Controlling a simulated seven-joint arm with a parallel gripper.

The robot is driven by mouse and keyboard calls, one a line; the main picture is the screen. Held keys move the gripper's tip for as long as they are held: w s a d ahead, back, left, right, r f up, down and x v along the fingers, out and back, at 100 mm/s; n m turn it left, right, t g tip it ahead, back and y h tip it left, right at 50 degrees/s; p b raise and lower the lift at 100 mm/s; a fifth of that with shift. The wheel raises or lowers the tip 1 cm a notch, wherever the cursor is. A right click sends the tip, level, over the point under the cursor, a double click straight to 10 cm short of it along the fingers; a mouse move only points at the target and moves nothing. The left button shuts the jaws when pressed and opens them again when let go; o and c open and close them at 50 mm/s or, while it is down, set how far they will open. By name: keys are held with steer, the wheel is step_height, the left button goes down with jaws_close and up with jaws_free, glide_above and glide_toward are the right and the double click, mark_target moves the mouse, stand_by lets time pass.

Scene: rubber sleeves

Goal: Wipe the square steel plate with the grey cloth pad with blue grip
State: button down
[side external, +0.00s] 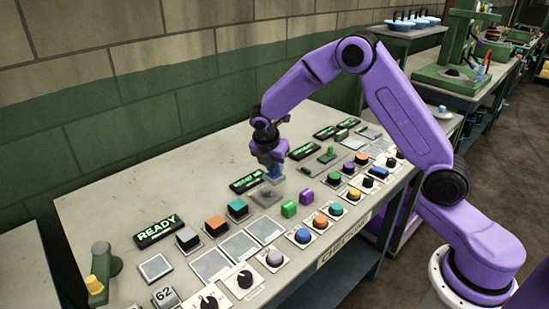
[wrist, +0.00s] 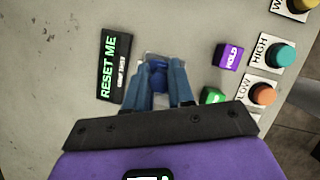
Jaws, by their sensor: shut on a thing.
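My gripper (side external: 274,174) is shut on the blue grip of the cloth pad. In the wrist view its two blue fingers (wrist: 162,88) stand either side of the blue grip (wrist: 158,76). The square steel plate (side external: 266,197) lies flat on the bench, just below and in front of the fingertips in the side view. A pale edge (wrist: 150,57) shows beyond the fingers in the wrist view; I cannot tell whether it is pad or plate. The grey cloth is mostly hidden by the fingers. I cannot tell whether it touches the plate.
The RESET ME sign (wrist: 113,66) lies left of the fingers in the wrist view. A purple HOLD block (wrist: 231,55) and a green block (wrist: 212,97) stand to the right. Several coloured knobs line the bench front. The grey bench (side external: 130,195) has bare room at the back left.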

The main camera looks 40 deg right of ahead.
mark_target(271, 175)
step_height(271, 175, down, 3)
steer(key=shift+f, duration=0.15)
steer(key=shift+a+f, duration=0.2)
steer(key=shift+f, duration=0.15)
steer(key=shift+a+r, duration=0.25)
steer(key=shift+a, duration=0.2)
steer(key=shift+a+f, duration=0.2)
steer(key=shift+a, duration=0.35)
steer(key=shift+a+f, duration=0.15)
steer(key=shift+a, duration=2)
steer(key=shift+d, duration=3.35)
steer(key=shift+r, duration=4.1)
steer(key=shift+s, duration=0.1)
